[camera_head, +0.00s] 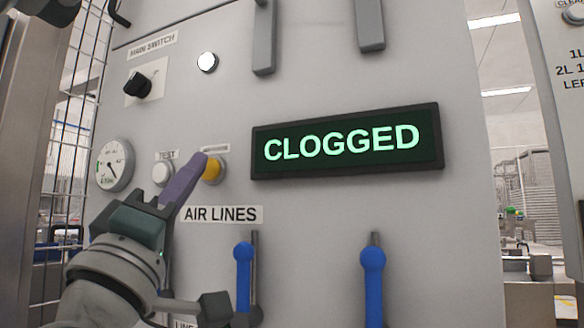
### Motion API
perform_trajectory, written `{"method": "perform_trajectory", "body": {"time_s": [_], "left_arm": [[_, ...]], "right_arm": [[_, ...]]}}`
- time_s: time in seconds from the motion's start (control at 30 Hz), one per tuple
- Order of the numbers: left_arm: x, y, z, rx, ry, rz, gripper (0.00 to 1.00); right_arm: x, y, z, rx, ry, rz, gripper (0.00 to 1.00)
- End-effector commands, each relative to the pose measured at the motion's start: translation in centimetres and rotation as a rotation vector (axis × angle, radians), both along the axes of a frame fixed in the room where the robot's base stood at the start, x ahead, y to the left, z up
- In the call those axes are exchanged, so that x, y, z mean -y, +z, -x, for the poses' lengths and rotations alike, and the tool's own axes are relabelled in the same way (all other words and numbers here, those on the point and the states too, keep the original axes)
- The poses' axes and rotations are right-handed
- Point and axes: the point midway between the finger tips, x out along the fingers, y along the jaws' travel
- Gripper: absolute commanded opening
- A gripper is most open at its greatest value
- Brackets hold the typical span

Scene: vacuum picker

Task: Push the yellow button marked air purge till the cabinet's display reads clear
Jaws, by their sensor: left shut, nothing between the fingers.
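The cabinet (330,220) fills most of the head view with its pale front panel. Its display (346,142) reads CLOGGED in green letters. The yellow button (213,170) sits left of the display; the small label above it is too small to read. My left gripper (195,165) comes in from the lower left with its fingers shut and empty. Its purple fingertips overlap the left edge of the yellow button in the picture; I cannot tell whether they touch it. The right gripper is not in view.
A white TEST button (162,173) and a gauge (114,164) are left of the fingers. A black main switch (137,85) and a white lamp (207,62) are above. Blue-handled levers (244,254) stand below the AIR LINES label (221,214).

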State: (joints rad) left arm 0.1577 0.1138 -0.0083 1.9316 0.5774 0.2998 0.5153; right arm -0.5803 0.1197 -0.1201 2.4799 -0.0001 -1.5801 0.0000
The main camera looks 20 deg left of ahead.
Motion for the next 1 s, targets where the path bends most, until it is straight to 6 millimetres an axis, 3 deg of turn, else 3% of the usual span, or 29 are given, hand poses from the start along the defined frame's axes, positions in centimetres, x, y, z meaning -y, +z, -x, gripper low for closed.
{"method": "perform_trajectory", "body": {"time_s": [0.5, 1.0], "left_arm": [[-0.1, 0.1, 1.1, 0.000, 0.001, -0.001, 0.00], [-0.4, 0.1, 5.5, 0.000, 0.000, 0.000, 0.00]], "right_arm": [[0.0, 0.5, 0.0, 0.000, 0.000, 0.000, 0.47], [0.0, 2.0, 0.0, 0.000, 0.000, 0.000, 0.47]]}}
